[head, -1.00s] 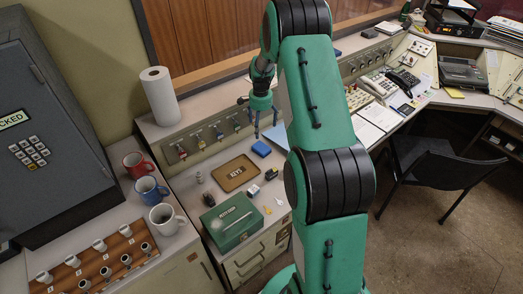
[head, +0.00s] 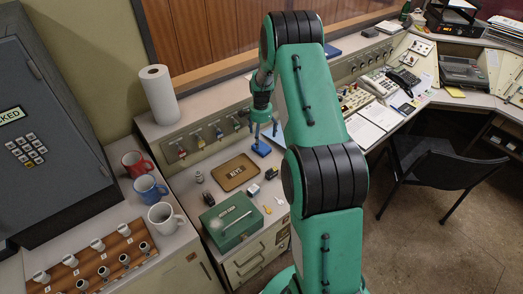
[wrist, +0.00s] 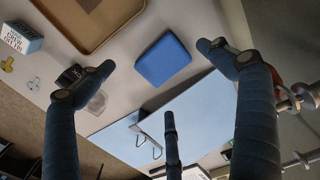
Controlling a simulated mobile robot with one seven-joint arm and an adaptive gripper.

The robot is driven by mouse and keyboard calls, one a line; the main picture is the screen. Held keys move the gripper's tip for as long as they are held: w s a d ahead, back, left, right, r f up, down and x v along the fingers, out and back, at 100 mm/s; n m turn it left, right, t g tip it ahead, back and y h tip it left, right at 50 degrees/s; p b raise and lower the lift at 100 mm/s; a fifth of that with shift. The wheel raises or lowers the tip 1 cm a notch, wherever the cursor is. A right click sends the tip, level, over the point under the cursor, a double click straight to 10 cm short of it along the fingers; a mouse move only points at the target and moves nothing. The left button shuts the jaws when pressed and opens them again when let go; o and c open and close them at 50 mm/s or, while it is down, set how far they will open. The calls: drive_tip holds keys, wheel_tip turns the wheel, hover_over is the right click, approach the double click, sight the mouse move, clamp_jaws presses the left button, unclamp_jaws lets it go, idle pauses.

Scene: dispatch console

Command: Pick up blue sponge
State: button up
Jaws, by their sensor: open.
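The blue sponge (head: 262,150) lies flat on the grey counter, right of the brown key tray. In the wrist view the sponge (wrist: 162,59) shows whole and unobstructed, between and beyond my spread fingers. My gripper (head: 265,132) points down just above the sponge in the head view, its fingers apart. In the wrist view the gap between the fingers is empty. Whether a fingertip touches the sponge cannot be told.
The brown key tray (head: 235,172) and a green cash box (head: 231,221) stand nearby. A pale blue clipboard (wrist: 190,112) lies beside the sponge. The switch panel (head: 207,135) rises behind.

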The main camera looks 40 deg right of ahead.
sight(261, 147)
drive_tip(key=shift+f, duration=0.6)
drive_tip(key=shift+f, duration=0.1)
drive_tip(key=shift+f+b, duration=0.75)
drive_tip(key=shift+f, duration=1.75)
drive_tip(key=c, duration=1.4)
